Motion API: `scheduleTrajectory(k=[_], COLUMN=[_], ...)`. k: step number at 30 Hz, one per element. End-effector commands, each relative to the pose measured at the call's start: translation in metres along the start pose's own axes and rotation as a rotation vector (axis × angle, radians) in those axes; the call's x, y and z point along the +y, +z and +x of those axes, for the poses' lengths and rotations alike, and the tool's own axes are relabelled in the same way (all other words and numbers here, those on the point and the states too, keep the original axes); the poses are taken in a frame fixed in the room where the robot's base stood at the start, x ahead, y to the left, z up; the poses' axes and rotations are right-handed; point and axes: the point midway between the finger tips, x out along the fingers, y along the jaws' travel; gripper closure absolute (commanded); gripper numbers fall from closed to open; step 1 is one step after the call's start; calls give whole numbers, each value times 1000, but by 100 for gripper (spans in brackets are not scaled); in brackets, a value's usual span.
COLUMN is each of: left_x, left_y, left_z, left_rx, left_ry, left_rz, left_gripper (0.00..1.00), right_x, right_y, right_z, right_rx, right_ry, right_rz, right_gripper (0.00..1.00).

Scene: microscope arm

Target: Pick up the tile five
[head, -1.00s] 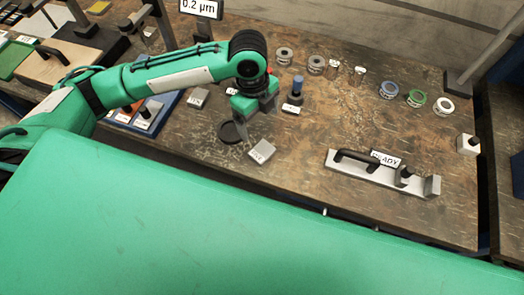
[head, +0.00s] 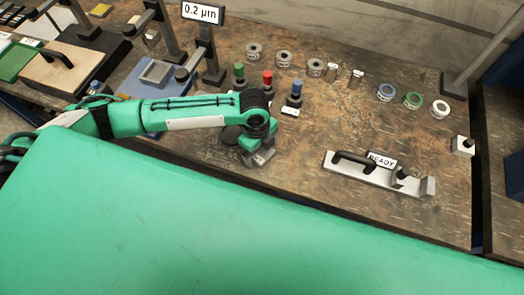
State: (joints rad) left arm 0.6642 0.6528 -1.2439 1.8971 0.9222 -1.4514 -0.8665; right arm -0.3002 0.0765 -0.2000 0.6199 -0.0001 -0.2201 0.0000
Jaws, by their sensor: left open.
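The tile five (head: 263,158) is a small grey tile lying on the brown bench, left of the metal bar with the READY sign. My left gripper (head: 257,152) points down right over it, with open jaws. The gripper covers much of the tile, and the printed label is mostly hidden. I cannot tell whether the fingers touch the tile. My right gripper is out of view.
A dark round disc (head: 231,135) lies just left of the gripper. Green, red (head: 267,82) and blue (head: 295,92) knobbed pieces stand behind it. The READY bar (head: 372,176) with its handle lies to the right. Bench between gripper and bar is clear.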

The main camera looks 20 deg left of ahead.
Motion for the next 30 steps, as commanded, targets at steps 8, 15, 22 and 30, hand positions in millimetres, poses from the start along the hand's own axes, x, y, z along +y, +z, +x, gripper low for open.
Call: scheduleTrajectory(k=[8,15,22,30], left_x=[0,0,-1,-1], left_y=[0,0,0,0], left_z=[6,5,4,0], left_rx=[0,-1,0,0], left_ry=[-1,-1,-3,-3], left_rz=[0,0,1,1], left_gripper=[11,54,80,80], right_x=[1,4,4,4], right_y=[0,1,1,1], right_z=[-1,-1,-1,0], right_rx=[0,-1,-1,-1], right_ry=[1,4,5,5], right_rz=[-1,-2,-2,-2], right_gripper=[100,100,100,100])
